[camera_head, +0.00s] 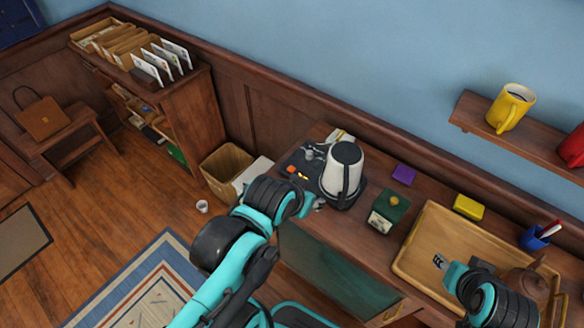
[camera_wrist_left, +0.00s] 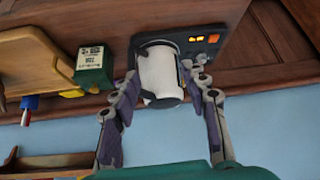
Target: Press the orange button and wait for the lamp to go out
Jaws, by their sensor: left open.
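A small orange button (camera_head: 291,169) sits on a dark panel (camera_head: 308,157) left of a white kettle (camera_head: 338,172) with a black lid. A bright orange-yellow patch beside it looks like a lit lamp (camera_head: 302,175). In the left wrist view two glowing orange spots (camera_wrist_left: 196,39) show on the panel beyond the kettle (camera_wrist_left: 160,75); I cannot tell button from lamp there. My left gripper (camera_head: 316,204) is in front of the panel and kettle. Its fingers (camera_wrist_left: 165,85) are spread and empty. My right gripper (camera_head: 440,262) is over the wooden tray; its opening is unclear.
A green box (camera_head: 389,209), purple block (camera_head: 404,174) and yellow block (camera_head: 468,207) stand right of the kettle. The wooden tray (camera_head: 411,250) holds a brown teapot (camera_head: 525,283). A blue pen cup (camera_head: 534,238) is near the wall. Left of the desk is a bin (camera_head: 227,166).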

